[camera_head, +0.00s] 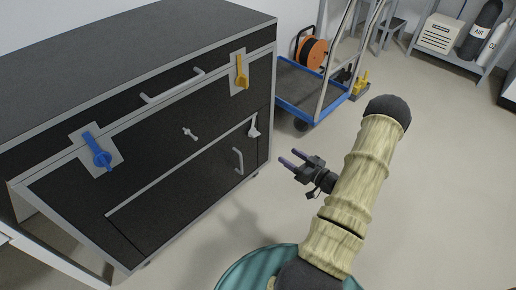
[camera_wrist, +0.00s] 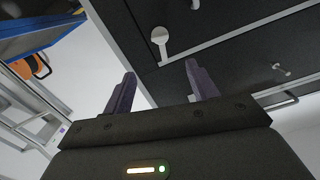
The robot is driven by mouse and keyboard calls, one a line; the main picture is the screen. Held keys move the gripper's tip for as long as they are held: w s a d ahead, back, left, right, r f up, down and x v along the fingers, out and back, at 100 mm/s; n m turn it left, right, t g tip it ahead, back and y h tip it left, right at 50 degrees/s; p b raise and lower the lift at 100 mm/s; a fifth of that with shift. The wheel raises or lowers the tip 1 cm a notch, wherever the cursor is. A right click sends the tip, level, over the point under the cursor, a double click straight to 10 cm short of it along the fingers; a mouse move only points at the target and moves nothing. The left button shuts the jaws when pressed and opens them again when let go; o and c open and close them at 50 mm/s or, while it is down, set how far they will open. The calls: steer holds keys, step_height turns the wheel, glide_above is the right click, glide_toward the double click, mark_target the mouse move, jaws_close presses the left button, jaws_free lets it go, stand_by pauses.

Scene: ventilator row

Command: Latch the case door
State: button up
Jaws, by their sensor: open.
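The black case (camera_head: 180,85) has grey edges and stands at the left in the head view. Its lower front door (camera_head: 185,195) looks close to flush; I cannot tell if it is fully shut. A small pale latch (camera_head: 253,130) sits at the door's upper right corner, beside a grey edge strip. In the wrist view this latch (camera_wrist: 160,38) has a round end and a short stem, beyond my fingers. A pale door handle (camera_head: 238,160) is below and left of it. My gripper (camera_head: 290,157) is open and empty, right of the case and apart from the latch.
A yellow latch (camera_head: 241,70), a blue latch (camera_head: 97,152), a T-shaped knob (camera_head: 189,134) and a bar handle (camera_head: 172,86) are on the case front. A blue cart (camera_head: 300,88) and orange reel (camera_head: 312,52) stand behind. Floor right of my arm is clear.

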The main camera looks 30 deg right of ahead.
mark_target(255, 128)
steer(key=shift+s+d+f+t, duration=0.15)
steer(key=shift+s+f+t, duration=0.2)
steer(key=shift+f, duration=0.2)
steer(key=b+x, duration=0.7)
steer(key=x, duration=1)
steer(key=shift+w+f, duration=0.1)
steer(key=shift+w, duration=0.05)
steer(key=shift+c, duration=0.5)
